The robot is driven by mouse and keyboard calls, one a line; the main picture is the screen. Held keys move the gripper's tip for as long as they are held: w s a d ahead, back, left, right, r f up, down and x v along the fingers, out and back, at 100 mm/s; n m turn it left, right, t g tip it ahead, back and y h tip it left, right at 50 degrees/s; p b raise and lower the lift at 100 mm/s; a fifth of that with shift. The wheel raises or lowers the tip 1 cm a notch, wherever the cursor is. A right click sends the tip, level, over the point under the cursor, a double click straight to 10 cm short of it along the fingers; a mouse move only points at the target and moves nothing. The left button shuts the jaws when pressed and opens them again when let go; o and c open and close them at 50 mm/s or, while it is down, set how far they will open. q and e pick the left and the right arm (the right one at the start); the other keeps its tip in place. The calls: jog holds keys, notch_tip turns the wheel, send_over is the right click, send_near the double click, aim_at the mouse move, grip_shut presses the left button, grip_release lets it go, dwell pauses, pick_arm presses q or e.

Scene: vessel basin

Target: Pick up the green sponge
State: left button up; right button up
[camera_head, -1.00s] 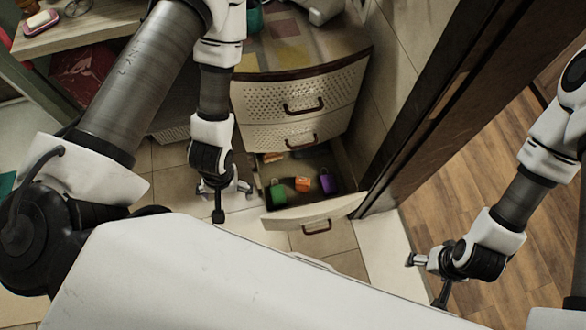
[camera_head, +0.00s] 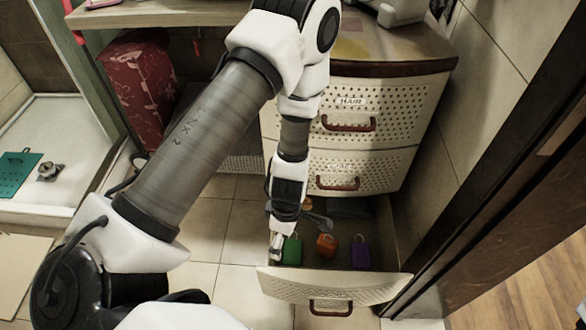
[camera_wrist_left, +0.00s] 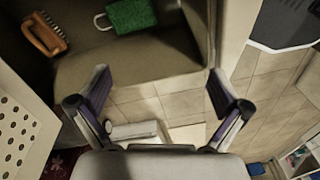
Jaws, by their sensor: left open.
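The green sponge (camera_head: 292,251), which has a pale loop handle, is in the open bottom drawer (camera_head: 335,285) at its left side. In the left wrist view the sponge (camera_wrist_left: 131,17) is at the top, with its loop (camera_wrist_left: 102,22) to the left. My left gripper (camera_head: 296,231) is over the left side of the drawer, close to the sponge. In the left wrist view its fingers (camera_wrist_left: 158,84) are spread wide with nothing between them. The sponge is beyond the fingertips, apart from them. My right gripper is not in view.
An orange brush (camera_head: 326,245) and a purple item (camera_head: 360,253) sit right of the sponge. Closed perforated drawers (camera_head: 372,120) rise above the open one. A dark door frame (camera_head: 500,180) is at right. Tiled floor (camera_head: 235,235) is free at left.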

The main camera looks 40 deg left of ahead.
aim_at(293, 251)
pick_arm(q)
jog(key=w+f+n+b, duration=0.1)
jog(key=f+b, duration=0.2)
jog(key=w+f+n+b, duration=0.1)
jog(key=w+f+b, duration=0.1)
jog(key=f+b, duration=0.1)
jog(key=w+d+f+n+t+b, duration=0.1)
jog(key=w+f+b, duration=0.1)
jog(key=f+b, duration=0.1)
jog(key=shift+w+f+b, duration=0.15)
jog(key=shift+f+b, duration=0.25)
jog(key=shift+f, duration=0.15)
jog(key=f+b, duration=0.1)
jog(key=f, duration=0.1)
jog(key=f+b, duration=0.2)
jog(key=s+a+f+b, duration=0.1)
jog(key=f+b, duration=0.1)
jog(key=f, duration=0.1)
jog(key=shift+r, duration=0.1)
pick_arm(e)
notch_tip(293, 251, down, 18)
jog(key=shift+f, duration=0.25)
pick_arm(q)
jog(key=c, duration=0.7)
